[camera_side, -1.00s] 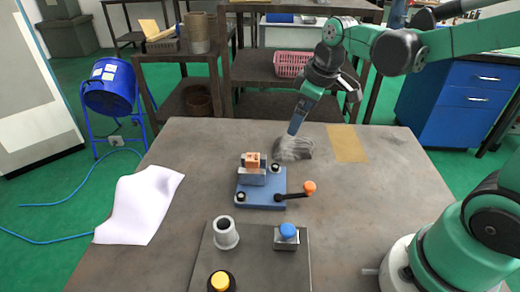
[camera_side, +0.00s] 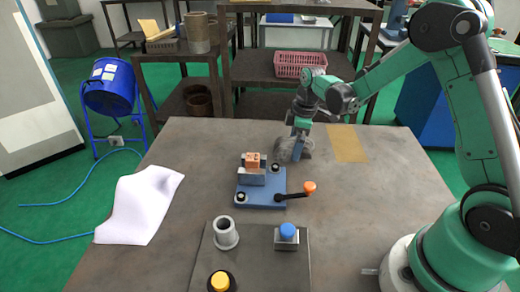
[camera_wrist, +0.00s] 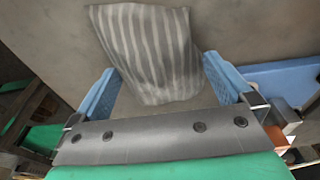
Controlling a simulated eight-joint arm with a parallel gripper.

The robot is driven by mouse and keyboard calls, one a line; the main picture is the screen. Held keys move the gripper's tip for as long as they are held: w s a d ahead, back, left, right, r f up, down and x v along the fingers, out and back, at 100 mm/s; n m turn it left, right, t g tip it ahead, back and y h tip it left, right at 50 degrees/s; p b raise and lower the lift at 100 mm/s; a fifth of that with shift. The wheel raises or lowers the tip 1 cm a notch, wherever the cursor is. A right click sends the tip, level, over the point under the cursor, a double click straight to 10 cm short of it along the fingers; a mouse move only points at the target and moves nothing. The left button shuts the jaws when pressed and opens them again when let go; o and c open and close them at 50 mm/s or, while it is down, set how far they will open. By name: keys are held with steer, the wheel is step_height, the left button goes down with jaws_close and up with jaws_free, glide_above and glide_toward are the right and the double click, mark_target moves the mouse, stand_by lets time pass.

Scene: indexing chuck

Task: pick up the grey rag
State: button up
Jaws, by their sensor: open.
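The grey rag (camera_side: 293,149) lies crumpled on the table behind the blue chuck base, partly hidden by my gripper in the side view. In the wrist view the rag (camera_wrist: 152,50) shows lighter stripes and lies ahead of and partly between my two blue fingers. My gripper (camera_wrist: 165,85) is open, with one finger on each side of the rag's near end. In the side view my gripper (camera_side: 296,150) is down at the rag. I cannot tell whether the fingers touch it.
The chuck on its blue base (camera_side: 262,190) stands close in front, holding an orange-brown block (camera_side: 253,160), with an orange-knobbed lever (camera_side: 309,187) to the right. A tan patch (camera_side: 347,143) lies right of the rag. A white sheet (camera_side: 140,203) lies at the left.

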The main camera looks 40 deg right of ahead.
steer(key=shift+f, duration=0.1)
steer(key=c, duration=1.3)
step_height(320, 180, up, 20)
